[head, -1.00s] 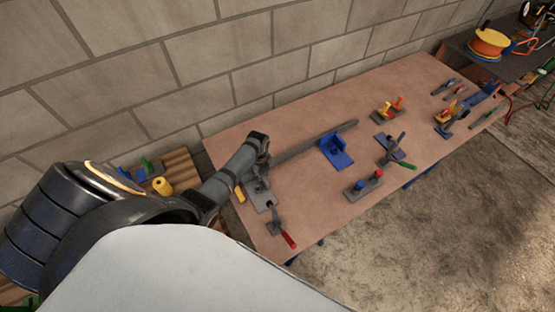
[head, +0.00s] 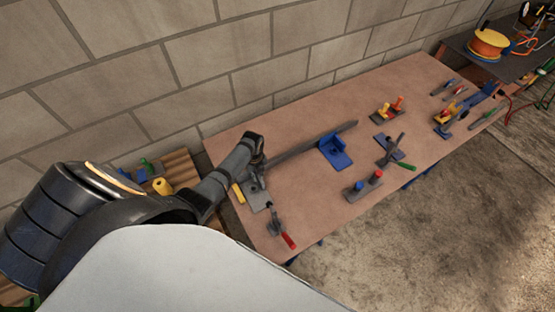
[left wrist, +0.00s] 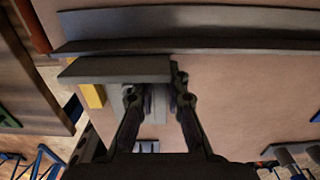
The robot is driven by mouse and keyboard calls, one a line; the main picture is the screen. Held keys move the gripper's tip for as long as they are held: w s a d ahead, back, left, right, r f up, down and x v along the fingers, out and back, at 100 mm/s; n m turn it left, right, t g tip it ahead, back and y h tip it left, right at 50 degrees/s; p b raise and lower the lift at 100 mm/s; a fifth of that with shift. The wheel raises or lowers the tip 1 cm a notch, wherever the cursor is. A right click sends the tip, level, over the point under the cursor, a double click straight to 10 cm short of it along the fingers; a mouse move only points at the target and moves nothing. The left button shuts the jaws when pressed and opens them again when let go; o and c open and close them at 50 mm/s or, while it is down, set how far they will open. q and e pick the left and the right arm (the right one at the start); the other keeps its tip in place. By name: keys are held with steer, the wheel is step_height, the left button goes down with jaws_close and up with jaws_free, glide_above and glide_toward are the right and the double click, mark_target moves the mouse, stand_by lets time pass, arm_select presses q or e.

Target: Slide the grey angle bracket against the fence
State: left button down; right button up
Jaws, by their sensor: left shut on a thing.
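The grey angle bracket (head: 258,197) lies near the left end of the bench, partly hidden by my arm. In the left wrist view, the bracket's upright plate (left wrist: 112,69) runs nearly parallel to the long dark grey fence (left wrist: 220,46). Only a narrow strip lies between them there, and I cannot tell whether they touch. The fence also shows in the head view (head: 315,143). My left gripper (left wrist: 156,98) is shut on the bracket's middle part, between its two fingers. The left gripper in the head view (head: 257,170) is over the bracket. My right gripper is not in view.
A yellow block (left wrist: 92,95) is beside the bracket's left end. A red-handled clamp (head: 281,235) is at the bench's near edge. Several other fixtures occupy the bench's right half. A block wall runs behind.

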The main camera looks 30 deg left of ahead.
arm_select(q)
steer(key=shift+s+a, duration=0.25)
steer(key=c, duration=1.3)
jaws_free()
